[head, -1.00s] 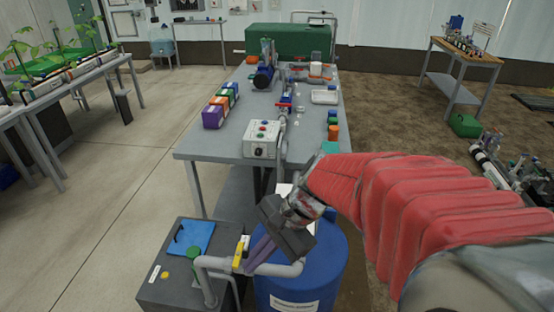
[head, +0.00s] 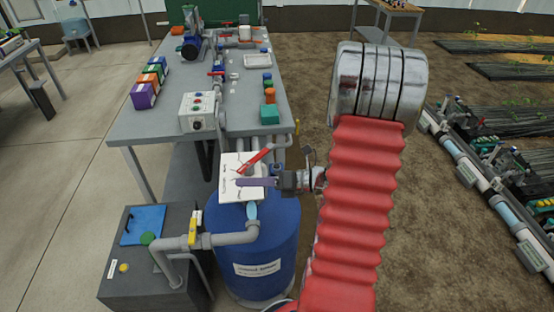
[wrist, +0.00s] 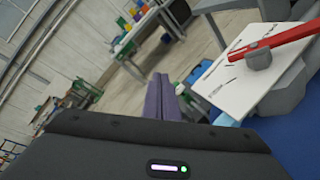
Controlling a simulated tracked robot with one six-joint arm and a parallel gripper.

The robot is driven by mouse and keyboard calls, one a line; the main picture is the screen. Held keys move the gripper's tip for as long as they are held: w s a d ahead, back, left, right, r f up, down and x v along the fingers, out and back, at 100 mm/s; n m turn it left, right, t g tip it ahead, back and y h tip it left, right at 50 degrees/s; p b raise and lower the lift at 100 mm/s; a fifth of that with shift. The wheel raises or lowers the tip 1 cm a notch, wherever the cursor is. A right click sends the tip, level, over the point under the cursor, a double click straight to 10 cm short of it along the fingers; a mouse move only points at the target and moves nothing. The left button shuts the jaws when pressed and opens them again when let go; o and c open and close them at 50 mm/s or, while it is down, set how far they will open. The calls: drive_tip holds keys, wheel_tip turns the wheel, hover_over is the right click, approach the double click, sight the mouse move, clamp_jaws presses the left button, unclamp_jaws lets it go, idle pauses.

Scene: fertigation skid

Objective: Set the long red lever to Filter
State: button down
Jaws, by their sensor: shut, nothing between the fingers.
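The long red lever (head: 254,160) is mounted on a white label plate (head: 230,166) above the blue barrel. In the head view it slants up to the right. The plate carries dark marks and writing too small to read. The lever also shows in the wrist view (wrist: 275,42), on a grey hub at the right. My gripper (head: 238,182) points left across the plate, just below the lever in the head view. Its purple fingers are together and empty. In the wrist view my fingers (wrist: 160,92) are left of the plate, apart from the lever.
The blue barrel (head: 262,240) stands below the plate. A grey pipe with a yellow-handled valve (head: 193,228) runs beside it to a dark grey box (head: 140,275). A grey bench (head: 150,118) with a control box (head: 198,112) lies behind. Open floor is at the left.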

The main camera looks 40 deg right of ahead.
drive_tip(key=s+d+f+m+t+h, duration=0.2)
drive_tip(key=d+f+m+t+h, duration=0.1)
drive_tip(key=d+m, duration=0.4)
drive_tip(key=s+d+f+m+t+h, duration=0.2)
drive_tip(key=d+f+m+h, duration=0.4)
drive_tip(key=d, duration=0.6)
drive_tip(key=shift+s+m+t, duration=0.4)
drive_tip(key=shift+s+m, duration=0.05)
drive_tip(key=shift+m, duration=0.75)
drive_tip(key=shift+d+f, duration=0.1)
approach(266, 153)
drive_tip(key=w, duration=0.5)
drive_tip(key=shift+d+f, duration=0.15)
drive_tip(key=shift+d, duration=0.05)
drive_tip(key=shift+d, duration=0.15)
drive_tip(key=shift+a, duration=0.2)
drive_tip(key=shift+w+a, duration=0.1)
drive_tip(key=shift+w, duration=0.05)
